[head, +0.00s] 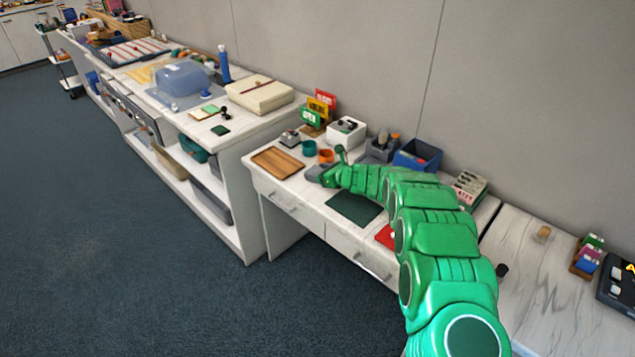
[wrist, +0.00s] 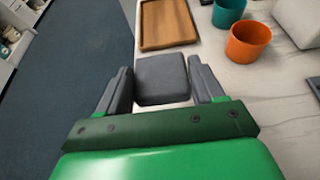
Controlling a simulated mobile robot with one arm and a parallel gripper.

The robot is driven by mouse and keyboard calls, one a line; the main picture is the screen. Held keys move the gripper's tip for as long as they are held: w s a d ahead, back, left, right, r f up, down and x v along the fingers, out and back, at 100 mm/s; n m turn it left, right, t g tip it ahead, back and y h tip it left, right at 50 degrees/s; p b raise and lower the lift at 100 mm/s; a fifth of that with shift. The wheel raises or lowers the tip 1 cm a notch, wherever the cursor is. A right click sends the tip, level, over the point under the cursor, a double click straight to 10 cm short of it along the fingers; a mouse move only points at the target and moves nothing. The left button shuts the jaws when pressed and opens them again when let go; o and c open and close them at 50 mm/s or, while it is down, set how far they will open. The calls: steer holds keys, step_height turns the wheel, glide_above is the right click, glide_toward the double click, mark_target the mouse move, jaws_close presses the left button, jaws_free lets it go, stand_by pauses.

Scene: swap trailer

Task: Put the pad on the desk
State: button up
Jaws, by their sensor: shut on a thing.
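My gripper (wrist: 161,88) is shut on a dark grey, square, block-like pad (wrist: 160,72), which sits between its two grey fingers. In the head view, my gripper (head: 318,175) is at the left part of the white desk (head: 300,196), near its front edge. The pad is small there and hard to tell from the fingers. In the wrist view, the pad's left side is near the desk edge, with the floor beyond. I cannot tell whether the pad touches the desk top.
A wooden tray (head: 277,162) lies left of my gripper. A teal cup (head: 309,148) and an orange cup (head: 326,156) stand behind it. A dark green mat (head: 354,208) lies to the right. A blue bin (head: 417,155) stands at the back.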

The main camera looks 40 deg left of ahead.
mark_target(317, 187)
steer(key=shift+w+a+f, duration=0.35)
steer(key=shift+f, duration=0.25)
steer(key=shift+w+a+f, duration=0.3)
steer(key=shift+a+f, duration=0.05)
steer(key=shift+f, duration=0.25)
steer(key=shift+w+a+f, duration=0.2)
steer(key=shift+a, duration=0.1)
steer(key=shift+f, duration=0.2)
steer(key=shift+w+a+f, duration=0.1)
steer(key=shift+a+f, duration=0.05)
steer(key=shift+f, duration=1.5)
steer(key=shift+f, duration=0.1)
steer(key=o, duration=1)
